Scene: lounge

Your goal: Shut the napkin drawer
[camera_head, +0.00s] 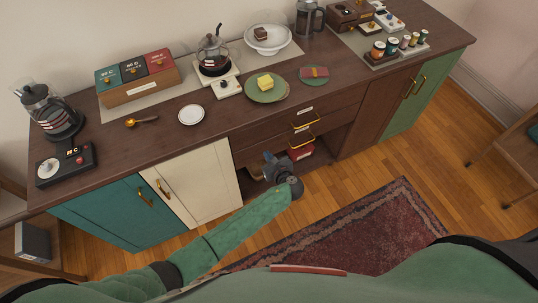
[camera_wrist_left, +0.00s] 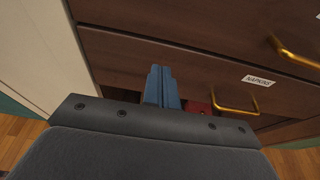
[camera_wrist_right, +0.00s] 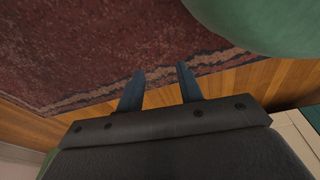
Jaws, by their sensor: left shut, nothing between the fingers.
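The napkin drawer is the lower of two dark wood drawers in the sideboard. In the left wrist view its front (camera_wrist_left: 180,60) carries a white NAPKINS label and a gold handle (camera_wrist_left: 237,108). In the head view its gold handle (camera_head: 302,143) hangs below the upper drawer's handle. I cannot tell how far the drawer stands out. My left gripper (camera_head: 284,160) is shut and empty, low before the drawers' left part; its fingers (camera_wrist_left: 163,85) point at the drawer front. Contact is unclear. My right gripper (camera_wrist_right: 158,85) is open and empty over the rug, outside the head view.
A red box (camera_head: 301,153) sits in the open space below the drawers, close right of my left gripper. A cream door (camera_head: 195,187) is left of the drawers. Crockery and coffee things stand on the sideboard top (camera_head: 160,130). A patterned rug (camera_head: 370,225) covers the floor in front.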

